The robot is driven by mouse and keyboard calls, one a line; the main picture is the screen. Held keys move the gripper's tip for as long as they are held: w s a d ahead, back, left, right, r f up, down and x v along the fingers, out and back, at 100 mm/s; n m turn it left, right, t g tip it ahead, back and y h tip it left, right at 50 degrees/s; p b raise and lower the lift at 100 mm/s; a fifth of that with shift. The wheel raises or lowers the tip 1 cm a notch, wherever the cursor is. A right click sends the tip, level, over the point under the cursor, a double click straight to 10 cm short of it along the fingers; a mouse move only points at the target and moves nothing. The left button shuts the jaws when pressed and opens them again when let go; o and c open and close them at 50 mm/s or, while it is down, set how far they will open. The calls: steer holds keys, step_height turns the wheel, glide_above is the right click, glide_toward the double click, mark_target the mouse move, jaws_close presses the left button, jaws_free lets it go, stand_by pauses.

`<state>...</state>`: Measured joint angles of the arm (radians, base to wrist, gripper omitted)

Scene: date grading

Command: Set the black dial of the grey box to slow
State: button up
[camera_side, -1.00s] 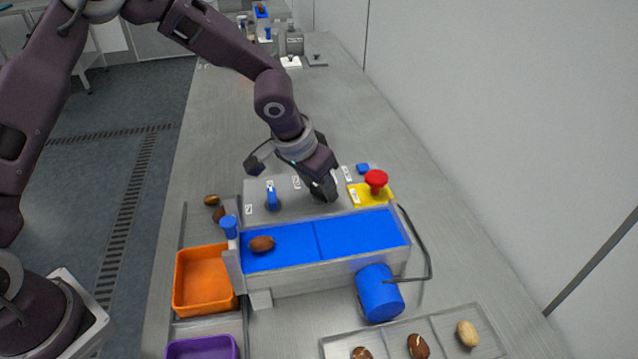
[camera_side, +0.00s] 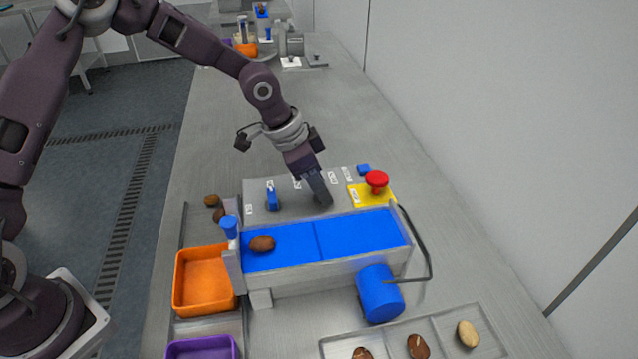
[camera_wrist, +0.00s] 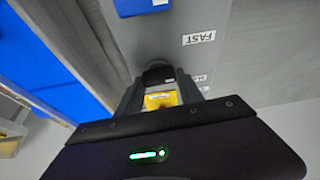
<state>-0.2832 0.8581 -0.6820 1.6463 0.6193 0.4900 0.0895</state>
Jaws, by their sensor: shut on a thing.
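The grey box (camera_side: 295,207) has a flat top with small white labels, behind the blue belt. My gripper (camera_side: 321,198) points down at the right part of this top, with its fingers shut on the black dial. In the wrist view the black dial (camera_wrist: 157,75) shows between the fingertips of my gripper (camera_wrist: 158,86). A label reading FAST (camera_wrist: 198,38) is above and right of the dial there. A second label (camera_wrist: 200,78) is partly hidden by a finger and cannot be fully read. The dial's pointer direction cannot be made out.
A blue switch (camera_side: 272,198) stands left of the dial. A red mushroom button (camera_side: 376,181) on a yellow base (camera_side: 361,199) stands close on the right. The blue belt (camera_side: 345,236) in front carries a brown date (camera_side: 262,244). An orange bin (camera_side: 202,285) is front left.

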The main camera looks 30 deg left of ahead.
steer(key=m+g+h, duration=0.1)
steer(key=m, duration=0.3)
steer(key=shift+a, duration=0.1)
steer(key=shift+w+m+g, duration=0.1)
steer(key=shift+m+g, duration=0.7)
steer(key=shift+m, duration=1)
steer(key=o, duration=1.4)
steer(key=shift+h, duration=0.3)
steer(key=v, duration=0.7)
